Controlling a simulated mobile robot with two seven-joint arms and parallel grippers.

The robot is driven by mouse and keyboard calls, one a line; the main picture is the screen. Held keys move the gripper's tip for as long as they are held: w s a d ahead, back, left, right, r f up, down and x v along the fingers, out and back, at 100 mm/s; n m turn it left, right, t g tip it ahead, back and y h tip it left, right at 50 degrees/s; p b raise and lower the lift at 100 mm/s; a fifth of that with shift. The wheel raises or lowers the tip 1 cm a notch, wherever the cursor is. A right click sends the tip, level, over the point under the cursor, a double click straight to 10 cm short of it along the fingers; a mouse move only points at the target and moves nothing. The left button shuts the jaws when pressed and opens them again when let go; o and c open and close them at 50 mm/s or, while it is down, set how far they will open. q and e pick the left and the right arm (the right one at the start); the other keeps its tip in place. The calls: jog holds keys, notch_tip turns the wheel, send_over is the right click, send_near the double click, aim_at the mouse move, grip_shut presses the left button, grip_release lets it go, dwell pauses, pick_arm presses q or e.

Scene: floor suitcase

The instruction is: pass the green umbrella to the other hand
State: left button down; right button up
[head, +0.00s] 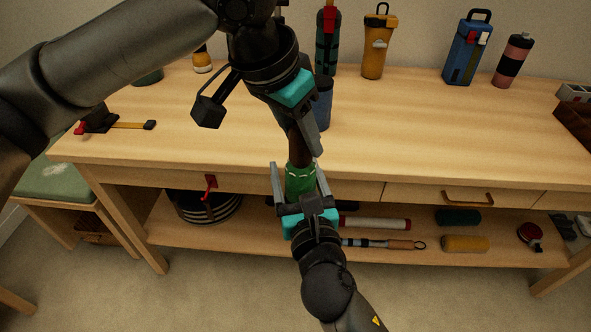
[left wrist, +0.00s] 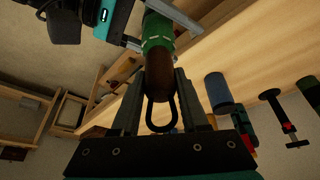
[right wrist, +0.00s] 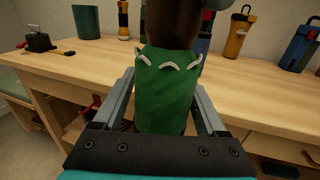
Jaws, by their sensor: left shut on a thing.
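The green umbrella (head: 300,182) has a brown handle with a dark loop at its end. It is held in the air in front of the table edge. My left gripper (head: 304,140) is shut on the brown handle, which also shows between its fingers in the left wrist view (left wrist: 158,75). My right gripper (head: 301,180) comes from below, with its fingers on either side of the green part. In the right wrist view the green umbrella (right wrist: 166,95) stands between these fingers, with a gap showing at the left finger. The umbrella's lower end is hidden.
The wooden table (head: 420,140) stands just behind, with a blue cup (head: 322,104) near the left gripper. Bottles (head: 378,48) line the back. The lower shelf holds several rolled items (head: 465,244) and a striped round container (head: 208,207). The table's front right is clear.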

pick_arm(q)
jog(key=shift+r, duration=0.1)
pick_arm(e)
jog(key=shift+a, duration=0.1)
grip_shut()
pick_arm(q)
jog(key=shift+c, duration=1.7)
grip_release()
